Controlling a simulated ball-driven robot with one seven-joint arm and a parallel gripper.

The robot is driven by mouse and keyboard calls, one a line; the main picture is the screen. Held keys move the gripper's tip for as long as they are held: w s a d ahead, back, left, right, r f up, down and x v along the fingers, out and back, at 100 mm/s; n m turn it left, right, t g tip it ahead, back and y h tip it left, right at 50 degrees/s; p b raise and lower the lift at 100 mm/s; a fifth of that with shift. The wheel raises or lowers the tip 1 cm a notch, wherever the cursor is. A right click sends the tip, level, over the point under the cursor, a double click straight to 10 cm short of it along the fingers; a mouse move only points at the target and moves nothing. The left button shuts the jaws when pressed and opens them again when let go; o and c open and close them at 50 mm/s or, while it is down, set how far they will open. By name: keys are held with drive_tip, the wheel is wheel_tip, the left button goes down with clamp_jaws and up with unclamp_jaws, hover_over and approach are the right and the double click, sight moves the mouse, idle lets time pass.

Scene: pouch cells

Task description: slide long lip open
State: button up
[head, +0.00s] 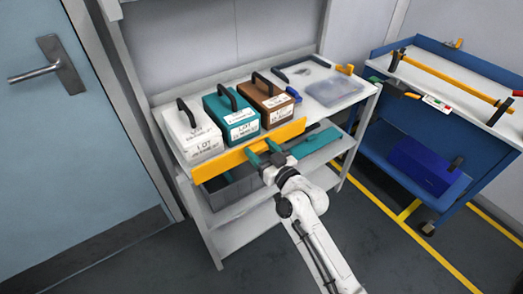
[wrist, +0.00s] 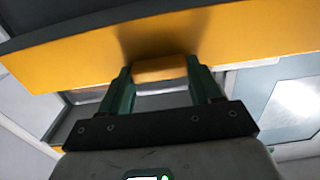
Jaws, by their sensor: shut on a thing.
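The long lip (head: 218,163) is a yellow-orange bar along the front edge of the upper shelf, in front of several boxes. In the wrist view the lip (wrist: 255,35) spans the upper part of the picture. My gripper (head: 262,153) is at the lip's front, right of its middle. In the wrist view its green fingers (wrist: 160,72) are shut on an orange grip block (wrist: 160,69) on the lip. The fingers partly hide the block's sides.
A white box (head: 191,135), a teal box (head: 231,118) and a brown box (head: 267,100) stand behind the lip, handles up. A clear tray (head: 335,92) lies to their right. A grey bin (head: 230,188) sits below. A blue cart (head: 420,150) stands at right, a door (head: 65,140) at left.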

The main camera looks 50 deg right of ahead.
wheel_tip(320, 180, down, 5)
drive_tip(key=b, duration=0.4)
drive_tip(key=o, duration=1.5)
drive_tip(key=b+v, duration=0.1)
drive_tip(key=v, duration=0.9)
drive_tip(key=shift+s+a, duration=0.1)
drive_tip(key=shift+s, duration=0.3)
